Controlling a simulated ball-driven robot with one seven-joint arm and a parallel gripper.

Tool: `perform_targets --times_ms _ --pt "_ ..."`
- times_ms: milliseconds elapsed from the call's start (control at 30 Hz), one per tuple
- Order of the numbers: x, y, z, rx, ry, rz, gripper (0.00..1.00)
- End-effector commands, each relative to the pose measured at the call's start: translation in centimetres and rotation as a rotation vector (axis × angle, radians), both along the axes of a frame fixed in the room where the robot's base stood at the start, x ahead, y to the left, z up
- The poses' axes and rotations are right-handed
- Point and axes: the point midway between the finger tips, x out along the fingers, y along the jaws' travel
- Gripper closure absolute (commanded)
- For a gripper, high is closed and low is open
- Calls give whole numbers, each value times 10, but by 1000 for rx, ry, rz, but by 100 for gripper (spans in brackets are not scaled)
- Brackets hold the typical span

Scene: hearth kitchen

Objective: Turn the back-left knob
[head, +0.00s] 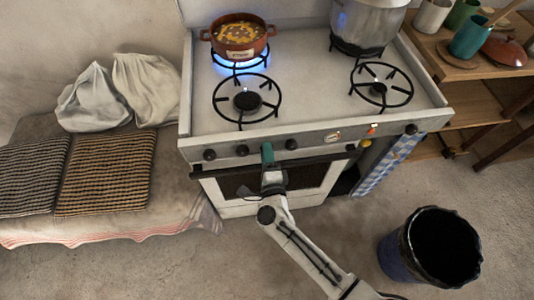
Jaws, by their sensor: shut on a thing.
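The white stove (310,95) stands ahead with a row of dark knobs along its front panel. Two knobs show at the left, the leftmost knob (209,154) and a second knob (242,150). Another dark knob (291,144) shows just right of my gripper. My gripper (267,154) is at the panel between these, its teal end shut on a knob that it mostly hides. The back-left burner (240,65) has a blue flame under a brown pot (239,36) of food. I cannot tell the angle of the held knob.
The oven door handle (325,157) runs below the knobs. A bench with striped cushions (107,172) is at left. A dark bin (391,258) stands on the floor at right.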

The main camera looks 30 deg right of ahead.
Motion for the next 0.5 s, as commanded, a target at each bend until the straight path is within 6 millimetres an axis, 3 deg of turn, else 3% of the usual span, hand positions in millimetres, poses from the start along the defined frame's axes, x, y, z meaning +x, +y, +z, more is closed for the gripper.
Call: perform_targets --times_ms 167,200,433,500 --pt "0 1 0 1 0 2 89" --pt "0 1 0 1 0 2 57" --pt "0 0 0 1 1 1 35" --pt "0 0 0 1 1 1 33"
